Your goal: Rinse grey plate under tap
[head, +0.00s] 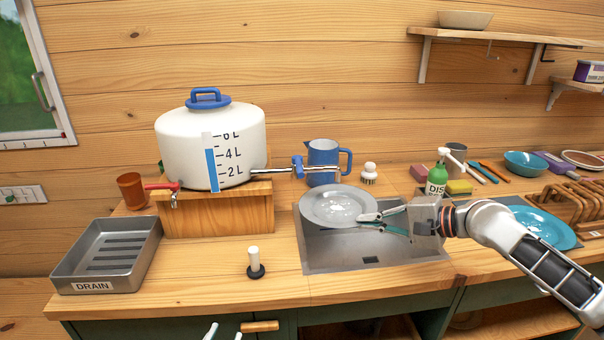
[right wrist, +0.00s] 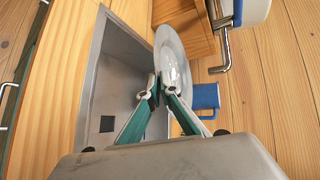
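The grey plate (head: 322,208) is over the back left part of the metal sink (head: 325,262), tilted, with pale shiny marks in its middle. My right gripper (head: 376,220) is shut on its right rim; in the right wrist view, the plate (right wrist: 172,50) sits between the fingertips (right wrist: 160,88). The tap with a blue handle (head: 298,167) has a long metal pipe from the white tank (head: 210,140). Its spout (right wrist: 222,55) shows beside the plate in the right wrist view. No water is visible. My left gripper (head: 224,332) is open and empty at the bottom edge, mostly cut off.
A green soap bottle (head: 437,178), sponge (head: 459,187) and blue plate (head: 545,226) are right.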

